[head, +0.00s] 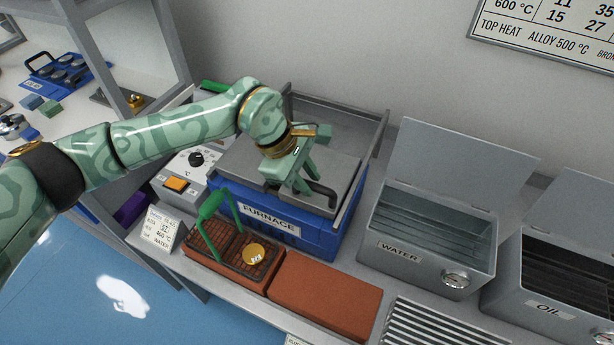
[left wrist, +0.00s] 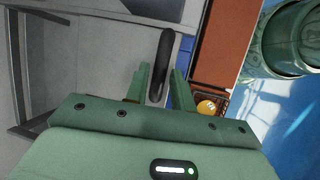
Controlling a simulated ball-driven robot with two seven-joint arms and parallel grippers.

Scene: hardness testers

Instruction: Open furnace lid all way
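The furnace (head: 285,232) is a blue box with a FURNACE label, standing on the bench. Its grey lid (head: 240,165) lies flat and closed on top. A black bar handle (head: 325,197) is at the lid's front right; in the left wrist view the handle (left wrist: 164,55) runs up between the fingers. My left gripper (head: 304,188) is over the lid at the handle, fingers pointing down. In the left wrist view its fingers (left wrist: 160,85) stand apart on either side of the handle's near end, with small gaps. My right gripper is not in view.
A grey frame (head: 375,150) rises around the furnace's back. A wire basket with a green handle (head: 208,205) and a brass piece (head: 254,254) stand on bricks (head: 325,295) in front. Open WATER (head: 425,250) and OIL (head: 540,300) tanks stand right. A control box (head: 180,185) is left.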

